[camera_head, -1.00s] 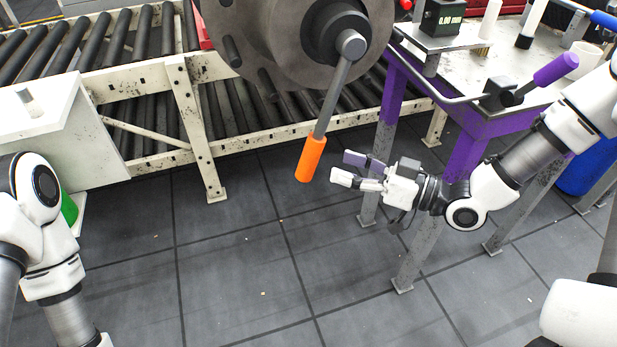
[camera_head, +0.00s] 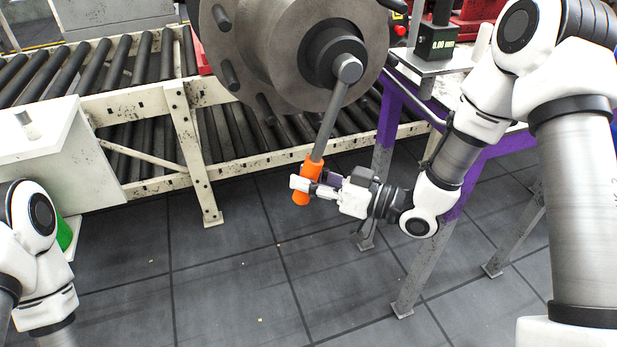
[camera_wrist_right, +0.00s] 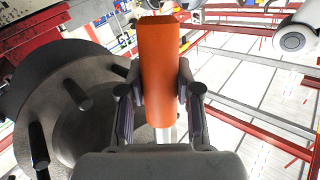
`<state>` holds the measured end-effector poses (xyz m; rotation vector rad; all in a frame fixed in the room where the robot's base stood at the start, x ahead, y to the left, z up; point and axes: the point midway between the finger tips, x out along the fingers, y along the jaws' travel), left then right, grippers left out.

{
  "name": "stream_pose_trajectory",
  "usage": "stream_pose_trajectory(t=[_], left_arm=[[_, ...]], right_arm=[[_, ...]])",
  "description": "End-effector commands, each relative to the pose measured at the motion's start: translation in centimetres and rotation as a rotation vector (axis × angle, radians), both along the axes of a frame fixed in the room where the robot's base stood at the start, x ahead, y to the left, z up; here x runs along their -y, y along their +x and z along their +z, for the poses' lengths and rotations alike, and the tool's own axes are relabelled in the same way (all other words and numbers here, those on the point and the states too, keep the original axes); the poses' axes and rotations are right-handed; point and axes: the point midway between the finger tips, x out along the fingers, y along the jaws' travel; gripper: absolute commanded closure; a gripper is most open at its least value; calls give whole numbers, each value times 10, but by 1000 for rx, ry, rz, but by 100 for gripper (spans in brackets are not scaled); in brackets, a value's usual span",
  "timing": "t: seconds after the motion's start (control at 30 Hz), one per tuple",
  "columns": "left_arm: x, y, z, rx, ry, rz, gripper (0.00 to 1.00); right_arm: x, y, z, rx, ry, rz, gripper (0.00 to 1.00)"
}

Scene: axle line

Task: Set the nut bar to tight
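The nut bar is a grey bar (camera_head: 331,122) on the nut at the middle of the big grey hub (camera_head: 285,45). It slants down and a little left to an orange handle (camera_head: 312,164). My right gripper (camera_head: 314,188) is at the handle, with one finger on each side of it. In the right wrist view the orange handle (camera_wrist_right: 160,70) lies between the two finger pads, very close to both. Whether the pads press on it is unclear. My left arm shows at the left edge; its gripper is out of the picture. No tight mark is readable.
A purple-framed bench (camera_head: 388,115) stands right of the hub, partly behind my right arm, with a black 0.00 display box (camera_head: 436,42) on it. A roller conveyor (camera_head: 150,97) runs behind the hub. A white cabinet (camera_head: 60,160) is at left. Floor below the handle is clear.

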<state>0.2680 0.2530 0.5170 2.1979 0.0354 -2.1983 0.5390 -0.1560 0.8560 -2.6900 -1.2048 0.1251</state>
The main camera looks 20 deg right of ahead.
Motion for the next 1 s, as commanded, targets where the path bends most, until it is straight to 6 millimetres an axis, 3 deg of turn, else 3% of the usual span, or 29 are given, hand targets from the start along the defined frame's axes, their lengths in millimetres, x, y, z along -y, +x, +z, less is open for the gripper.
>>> stream_pose_trajectory(t=[0.33,0.57,0.77,1.0], left_arm=[[0,0,4,0,0,0,60],[0,0,23,0,0,0,60],[0,0,56,0,0,0,60],[0,0,110,0,0,0,60]], right_arm=[[3,1,0,0,-15,-2,100],[20,1,0,2,-89,-4,100],[49,3,1,7,-224,-5,100],[93,4,6,13,-431,-3,100]])
